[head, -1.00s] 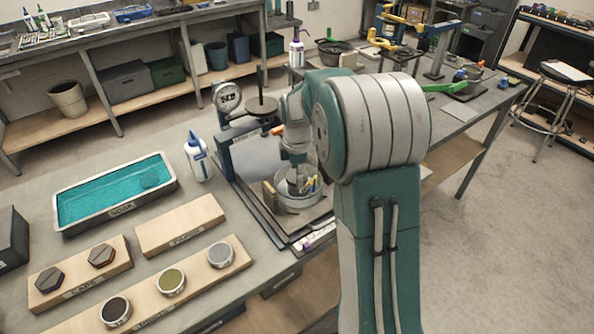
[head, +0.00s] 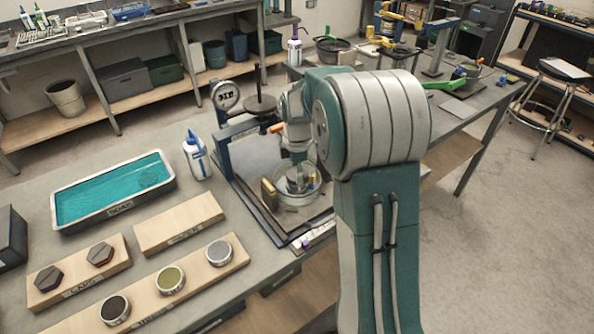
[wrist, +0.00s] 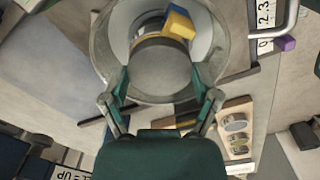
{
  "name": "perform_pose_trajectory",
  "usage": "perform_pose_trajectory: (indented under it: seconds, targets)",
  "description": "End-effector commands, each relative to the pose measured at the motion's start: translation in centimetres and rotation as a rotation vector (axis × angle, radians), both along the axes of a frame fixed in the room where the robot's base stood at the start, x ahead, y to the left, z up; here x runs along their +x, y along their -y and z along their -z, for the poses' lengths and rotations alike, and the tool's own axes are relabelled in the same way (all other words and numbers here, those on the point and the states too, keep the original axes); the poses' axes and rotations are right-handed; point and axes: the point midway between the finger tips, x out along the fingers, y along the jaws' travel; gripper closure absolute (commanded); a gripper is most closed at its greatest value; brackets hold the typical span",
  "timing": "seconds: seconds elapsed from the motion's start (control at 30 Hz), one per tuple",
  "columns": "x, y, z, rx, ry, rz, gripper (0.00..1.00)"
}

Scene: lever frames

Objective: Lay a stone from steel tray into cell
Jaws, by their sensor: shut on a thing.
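The steel tray (head: 165,198), marked SOAK, holds teal liquid at the left of the bench. One dark round shape (head: 150,175) lies in it near the right end. The cell is a round, clear-walled cup (head: 298,200) on the bench device, and its rim (wrist: 104,60) surrounds the finger area in the wrist view. My gripper (wrist: 161,80) is shut on a grey round stone (wrist: 163,70). The stone appears over or within the cell's opening; its exact height is unclear. In the head view, my arm partly hides the gripper and stone.
A dial gauge (head: 226,96) and a frame post (head: 226,160) stand close to the cell. A yellow-and-blue piece (wrist: 179,23) shows at the cell in the wrist view. A white bottle (head: 197,157) stands left.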

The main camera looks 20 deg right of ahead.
Motion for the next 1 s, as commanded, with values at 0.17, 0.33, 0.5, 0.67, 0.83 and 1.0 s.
perform_pose_trajectory:
  seconds: [0.17,0.33,0.5,0.67,0.83,1.0]
  targets:
    - [0.0,0.0,0.1,0.000,0.000,0.000,0.70]
    - [0.0,0.0,0.1,0.000,0.000,0.000,0.00]
    - [0.0,0.0,0.1,0.000,0.000,0.000,0.00]
    - [0.0,0.0,0.1,0.000,0.000,0.000,0.00]
    - [0.1,0.0,-0.7,-0.001,0.003,0.000,0.00]
    - [0.1,0.0,-3.7,-0.001,0.005,0.000,0.00]
